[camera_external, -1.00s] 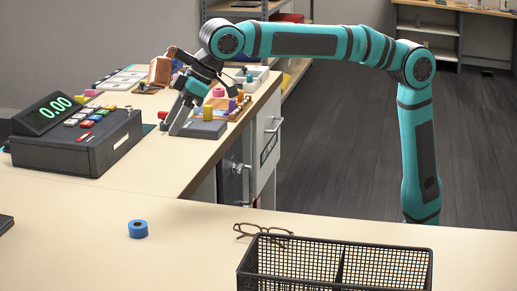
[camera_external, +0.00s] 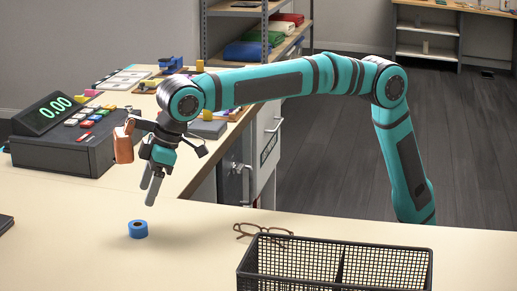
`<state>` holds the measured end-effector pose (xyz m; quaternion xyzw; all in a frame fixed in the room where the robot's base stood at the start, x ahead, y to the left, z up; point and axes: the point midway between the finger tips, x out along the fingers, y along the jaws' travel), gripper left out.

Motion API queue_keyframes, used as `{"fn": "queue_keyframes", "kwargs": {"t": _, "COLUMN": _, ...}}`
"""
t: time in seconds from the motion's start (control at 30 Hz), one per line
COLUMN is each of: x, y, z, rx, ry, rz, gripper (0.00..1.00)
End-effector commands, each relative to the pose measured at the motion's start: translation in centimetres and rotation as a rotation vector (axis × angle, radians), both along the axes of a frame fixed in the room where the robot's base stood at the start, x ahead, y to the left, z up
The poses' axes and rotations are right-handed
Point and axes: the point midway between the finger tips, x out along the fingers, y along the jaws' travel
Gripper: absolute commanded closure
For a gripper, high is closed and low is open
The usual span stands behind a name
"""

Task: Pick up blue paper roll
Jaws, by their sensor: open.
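The blue paper roll (camera_external: 138,229) stands on the light wooden counter at the left front, a short blue ring with a dark hole in its top. My gripper (camera_external: 150,195) hangs above and slightly right of the roll, fingers pointing down, apart from it. It is open, and I see nothing between the fingers. No part of the roll is hidden.
A black mesh basket (camera_external: 335,265) stands at the front right, with brown glasses (camera_external: 262,230) just behind it. A cash register (camera_external: 75,132) with a green display stands behind the roll. A dark item (camera_external: 5,222) lies at the left edge. The counter around the roll is clear.

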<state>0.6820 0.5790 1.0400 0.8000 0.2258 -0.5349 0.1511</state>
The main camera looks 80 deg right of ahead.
Motion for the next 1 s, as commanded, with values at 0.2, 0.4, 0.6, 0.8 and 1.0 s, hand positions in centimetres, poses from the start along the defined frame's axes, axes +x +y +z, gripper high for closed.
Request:
{"fn": "queue_keyframes", "kwargs": {"t": 0.2, "x": 1.0, "y": 0.6, "z": -2.8, "rx": 0.000, "ry": 0.000, "rz": 0.000, "gripper": 0.33}}
{"fn": "queue_keyframes", "kwargs": {"t": 0.4, "x": 1.3, "y": 0.8, "z": -3.7, "rx": 0.000, "ry": 0.000, "rz": 0.000, "gripper": 0.33}}
{"fn": "queue_keyframes", "kwargs": {"t": 0.6, "x": 1.7, "y": 1.0, "z": -5.4, "rx": -0.001, "ry": 0.001, "rz": 0.000, "gripper": 0.33}}
{"fn": "queue_keyframes", "kwargs": {"t": 0.8, "x": 2.5, "y": 1.5, "z": -7.9, "rx": -0.001, "ry": 0.001, "rz": 0.000, "gripper": 0.33}}
{"fn": "queue_keyframes", "kwargs": {"t": 1.0, "x": 2.8, "y": 1.6, "z": -8.5, "rx": 0.001, "ry": -0.001, "rz": 0.000, "gripper": 0.33}}
